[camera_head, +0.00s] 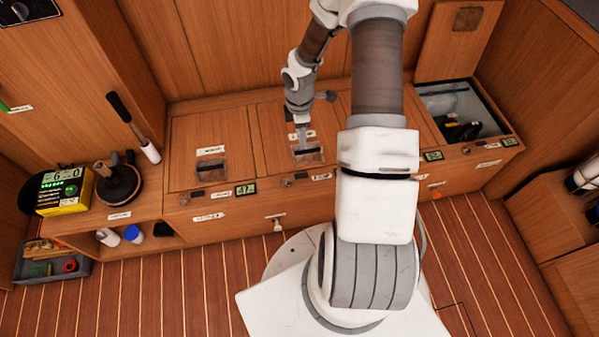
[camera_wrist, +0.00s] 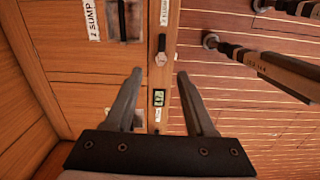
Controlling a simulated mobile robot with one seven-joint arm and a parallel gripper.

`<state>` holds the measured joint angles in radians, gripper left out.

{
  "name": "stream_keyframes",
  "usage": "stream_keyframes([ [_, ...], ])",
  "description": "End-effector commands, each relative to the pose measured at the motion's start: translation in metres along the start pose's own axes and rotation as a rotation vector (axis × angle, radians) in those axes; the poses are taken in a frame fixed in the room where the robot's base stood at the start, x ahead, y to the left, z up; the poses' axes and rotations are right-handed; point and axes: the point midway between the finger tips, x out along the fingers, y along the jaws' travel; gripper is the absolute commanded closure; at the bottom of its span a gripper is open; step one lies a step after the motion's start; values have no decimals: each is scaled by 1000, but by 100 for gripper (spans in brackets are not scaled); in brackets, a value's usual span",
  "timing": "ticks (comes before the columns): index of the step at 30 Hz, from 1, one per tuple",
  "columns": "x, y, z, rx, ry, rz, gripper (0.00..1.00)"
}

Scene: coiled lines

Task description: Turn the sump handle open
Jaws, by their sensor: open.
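The locker lid labelled SUMP (camera_head: 280,158) is the middle one of the row. A clear-edged recess with a dark bar handle (camera_head: 306,151) is set in it. The handle also shows at the top of the wrist view (camera_wrist: 122,20), beside the label "2 SUMP" (camera_wrist: 92,20). My gripper (camera_head: 301,140) points down over this lid; in the wrist view (camera_wrist: 159,74) its fingers are spread apart with nothing between them. The handle lies beyond the left fingertip, apart from it. My fingers partly cover the recess in the head view.
A round knob (camera_wrist: 160,60) and a small display (camera_wrist: 158,97) sit on the locker front edge. Fittings with dark bars (camera_wrist: 255,65) stick out over the floor. A left lid (camera_head: 205,150), a winch (camera_head: 118,182) and an open bin (camera_head: 460,105) flank the sump lid.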

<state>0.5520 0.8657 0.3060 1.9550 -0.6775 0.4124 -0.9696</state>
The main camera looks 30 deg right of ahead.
Motion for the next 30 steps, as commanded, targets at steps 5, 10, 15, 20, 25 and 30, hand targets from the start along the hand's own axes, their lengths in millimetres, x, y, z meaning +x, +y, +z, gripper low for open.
stream_keyframes([
  [5,26,-3,-2,-38,23,-14,45],
  [10,42,-4,-3,-42,25,-16,45],
  [15,76,-5,-3,-42,24,-17,45],
  [20,112,-5,-4,-43,24,-17,45],
  [25,149,-6,-5,-42,24,-16,45],
  [30,178,-6,-5,-41,23,-15,45],
])
